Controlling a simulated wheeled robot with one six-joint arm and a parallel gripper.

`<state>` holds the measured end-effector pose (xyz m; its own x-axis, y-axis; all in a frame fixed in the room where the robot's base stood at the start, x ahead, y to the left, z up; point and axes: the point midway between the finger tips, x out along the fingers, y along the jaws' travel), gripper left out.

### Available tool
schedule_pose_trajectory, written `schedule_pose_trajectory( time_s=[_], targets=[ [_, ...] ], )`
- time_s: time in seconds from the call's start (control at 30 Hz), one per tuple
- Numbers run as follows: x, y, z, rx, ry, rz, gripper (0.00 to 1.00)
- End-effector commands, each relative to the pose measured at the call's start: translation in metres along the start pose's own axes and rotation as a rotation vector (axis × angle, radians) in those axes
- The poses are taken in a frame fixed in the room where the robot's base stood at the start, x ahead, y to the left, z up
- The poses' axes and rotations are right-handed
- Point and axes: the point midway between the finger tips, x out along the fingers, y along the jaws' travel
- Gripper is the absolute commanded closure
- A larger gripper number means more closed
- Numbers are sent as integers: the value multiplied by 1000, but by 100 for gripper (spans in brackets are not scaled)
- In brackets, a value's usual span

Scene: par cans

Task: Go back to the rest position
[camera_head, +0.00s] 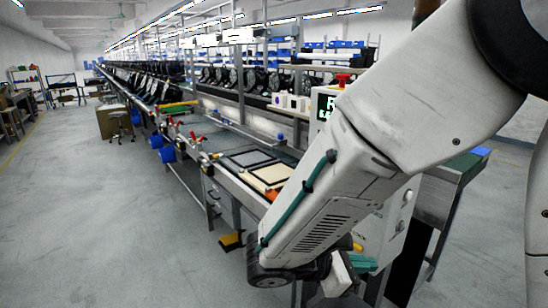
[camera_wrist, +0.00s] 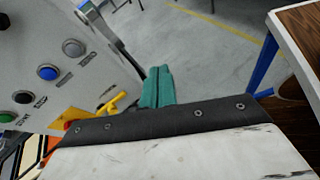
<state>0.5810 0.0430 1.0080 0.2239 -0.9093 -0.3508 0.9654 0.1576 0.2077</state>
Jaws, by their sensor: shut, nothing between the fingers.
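My arm reaches down across the right half of the head view, its end bent low in front of the workstation. My gripper (camera_head: 362,263) shows there as a small teal part beside a grey control cabinet. In the wrist view the teal fingers of my gripper (camera_wrist: 157,88) are together, with nothing seen between them. A control panel (camera_wrist: 60,55) with several round buttons is close on the left of that view, and a yellow handle (camera_wrist: 112,104) shows just left of the fingers.
In the head view, a long conveyor line (camera_head: 185,175) runs into the distance, with a dark tray (camera_head: 249,158) and a cream tray (camera_head: 272,174) nearby. A green-topped table (camera_head: 460,165) stands right. Open grey floor lies left. A wooden tabletop (camera_wrist: 303,22) shows in the wrist view.

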Motion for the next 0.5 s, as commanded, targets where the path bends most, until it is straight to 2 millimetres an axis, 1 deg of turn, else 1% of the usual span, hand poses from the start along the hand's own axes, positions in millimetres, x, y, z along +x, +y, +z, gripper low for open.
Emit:
schedule_pose_trajectory(
  time_s=[0.03, 0.2, 0.3, 0.4, 0.5],
  targets=[
    [6, -14, 10, 71, 50, -79, 100],
    [17, -62, 33, 348, 231, -375, 100],
    [15, -87, 46, 531, 342, -552, 100],
    [10, -107, 57, 715, 446, -713, 100],
    [2, -120, 69, 894, 545, -852, 100]
  ],
)
